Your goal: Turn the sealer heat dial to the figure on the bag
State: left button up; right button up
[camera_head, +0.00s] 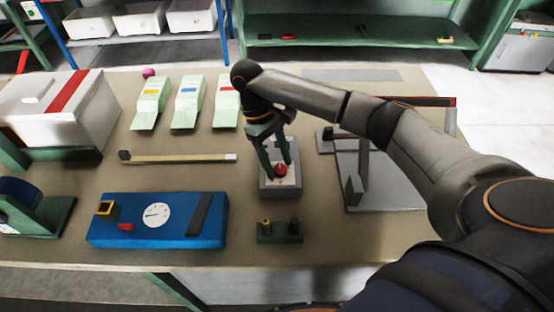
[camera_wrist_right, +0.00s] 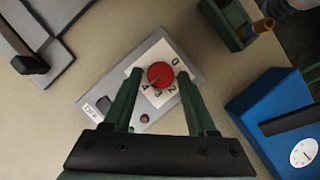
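The red heat dial (camera_wrist_right: 161,75) sits on a white plate with figures around it, on a small grey box (camera_head: 281,188). In the head view the dial (camera_head: 281,170) is partly hidden by my right gripper (camera_head: 279,165). That gripper points down at the box. In the right wrist view its two green fingers stand apart, one on each side of the dial (camera_wrist_right: 159,80); I cannot tell whether they touch it. The dial's setting is too small to read surely. Three pale green bags (camera_head: 187,105) carry yellow, blue and red labels; no figure is legible. My left gripper is not in view.
A blue box with a gauge (camera_head: 190,232) and a small dark green block with knobs (camera_head: 280,231) stand near the front edge. A wooden bar (camera_head: 180,158) lies left of the grey box. A grey press (camera_head: 385,185) stands right. A white case (camera_head: 60,105) is far left.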

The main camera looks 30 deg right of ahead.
jog(key=shift+o, duration=0.8)
jog(key=shift+w+r, duration=0.1)
jog(key=shift+r, duration=0.05)
jog(key=v, duration=1.2)
